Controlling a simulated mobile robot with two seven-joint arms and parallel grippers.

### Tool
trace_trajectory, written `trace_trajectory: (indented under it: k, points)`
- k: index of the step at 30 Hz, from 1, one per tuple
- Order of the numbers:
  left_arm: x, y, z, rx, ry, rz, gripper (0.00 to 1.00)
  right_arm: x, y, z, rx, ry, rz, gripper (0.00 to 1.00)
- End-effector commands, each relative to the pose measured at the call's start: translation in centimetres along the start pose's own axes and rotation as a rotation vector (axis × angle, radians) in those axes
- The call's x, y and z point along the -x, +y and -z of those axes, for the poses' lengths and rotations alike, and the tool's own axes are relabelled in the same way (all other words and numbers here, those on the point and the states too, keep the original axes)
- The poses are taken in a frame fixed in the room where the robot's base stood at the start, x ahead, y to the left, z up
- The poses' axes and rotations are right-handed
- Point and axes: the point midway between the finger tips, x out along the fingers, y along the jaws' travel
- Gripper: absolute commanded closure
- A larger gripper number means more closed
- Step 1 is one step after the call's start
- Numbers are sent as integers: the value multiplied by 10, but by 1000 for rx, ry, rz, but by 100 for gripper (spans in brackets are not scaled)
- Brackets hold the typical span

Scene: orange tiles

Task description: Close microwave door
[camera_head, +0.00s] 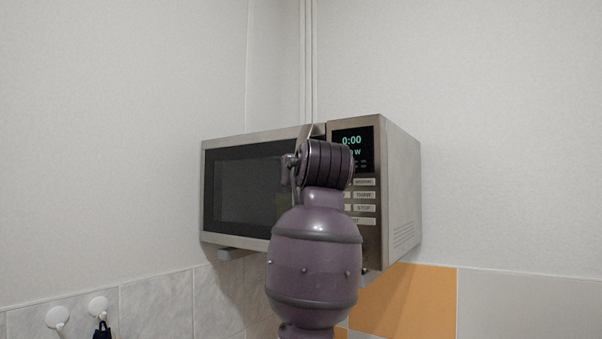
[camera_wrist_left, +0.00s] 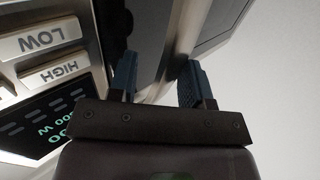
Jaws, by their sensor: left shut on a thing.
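The silver microwave (camera_head: 400,190) is high in the corner. Its door (camera_head: 245,190) with a dark window is on the left and the control panel (camera_head: 365,200) on the right. The door looks near the front of the body; I cannot tell if it is fully shut. My left gripper (camera_head: 290,165) is at the door's right side, largely hidden behind my purple arm. In the left wrist view its two blue fingers (camera_wrist_left: 158,80) are on either side of a grey metal strip, the door handle (camera_wrist_left: 178,45), and shut on it. My right gripper is not in view.
White hooks (camera_head: 98,306) are on the wall at the lower left, one with a dark thing hanging from it. Grey and orange tiles (camera_head: 410,300) cover the lower wall. The wall to the right of the microwave is clear.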

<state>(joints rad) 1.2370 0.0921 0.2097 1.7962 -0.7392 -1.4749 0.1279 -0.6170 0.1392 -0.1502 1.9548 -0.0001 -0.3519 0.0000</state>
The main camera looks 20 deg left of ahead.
Motion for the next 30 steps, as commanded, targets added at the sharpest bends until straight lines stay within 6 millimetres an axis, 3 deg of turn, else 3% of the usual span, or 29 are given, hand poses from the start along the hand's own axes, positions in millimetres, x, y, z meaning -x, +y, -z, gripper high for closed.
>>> trace_trajectory:
  k: [10,24,30]
  points:
    - [10,4,-2,-2,-2,-9,63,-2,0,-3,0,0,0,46]
    - [88,-2,-1,3,1,-4,63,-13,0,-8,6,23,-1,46]
    - [106,-3,0,3,0,-2,63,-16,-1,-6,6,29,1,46]
